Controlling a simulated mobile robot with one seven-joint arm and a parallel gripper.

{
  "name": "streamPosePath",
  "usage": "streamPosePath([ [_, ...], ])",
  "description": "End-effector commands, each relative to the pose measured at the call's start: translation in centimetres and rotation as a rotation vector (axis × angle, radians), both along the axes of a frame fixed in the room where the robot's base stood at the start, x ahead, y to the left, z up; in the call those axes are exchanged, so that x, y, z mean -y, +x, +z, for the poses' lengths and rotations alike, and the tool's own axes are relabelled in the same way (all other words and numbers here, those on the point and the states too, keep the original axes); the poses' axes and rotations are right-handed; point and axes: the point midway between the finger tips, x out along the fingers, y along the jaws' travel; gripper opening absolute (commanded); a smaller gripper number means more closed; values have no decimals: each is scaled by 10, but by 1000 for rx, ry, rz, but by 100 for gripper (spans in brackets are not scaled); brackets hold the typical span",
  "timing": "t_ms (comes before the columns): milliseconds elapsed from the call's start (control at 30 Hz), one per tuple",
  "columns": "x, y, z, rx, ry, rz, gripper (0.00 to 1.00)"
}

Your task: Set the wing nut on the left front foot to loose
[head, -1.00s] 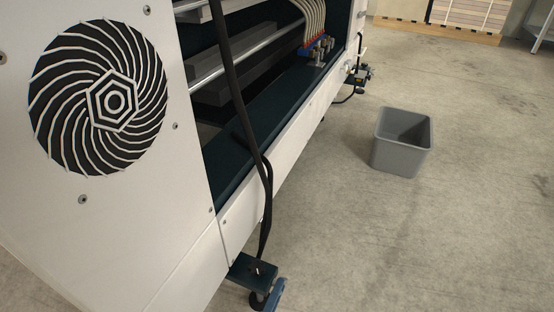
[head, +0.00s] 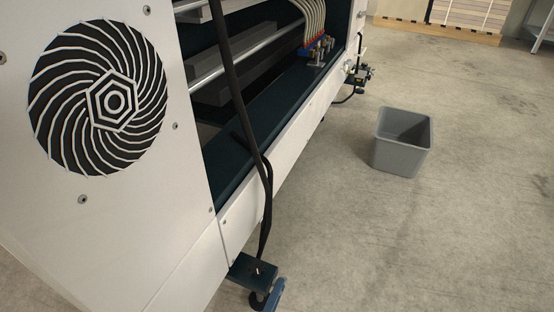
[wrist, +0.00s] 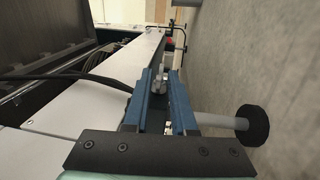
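The left front foot (head: 252,270) is a dark bracket under the near corner of the white machine in the head view. A small pale fitting stands on the bracket, too small to read as loose or tight. In the wrist view a grey metal piece (wrist: 159,82), likely the wing nut, lies between the fingertips of my gripper (wrist: 163,85). My gripper's blue fingers are apart on either side of it; whether they touch it is unclear. A grey stem with a black round pad (wrist: 253,124) lies right of the fingers.
A dark cable (head: 266,190) hangs down the machine's open side to the near foot. A grey bin (head: 402,142) stands on the concrete floor to the right. Another foot (head: 360,75) is at the far corner. Floor right of the machine is clear around the bin.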

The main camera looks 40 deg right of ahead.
Motion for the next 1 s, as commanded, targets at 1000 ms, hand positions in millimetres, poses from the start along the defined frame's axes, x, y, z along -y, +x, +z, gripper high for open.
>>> streamPosePath([
  [1000,-103,-45,-11,1,-1,-8,38],
])
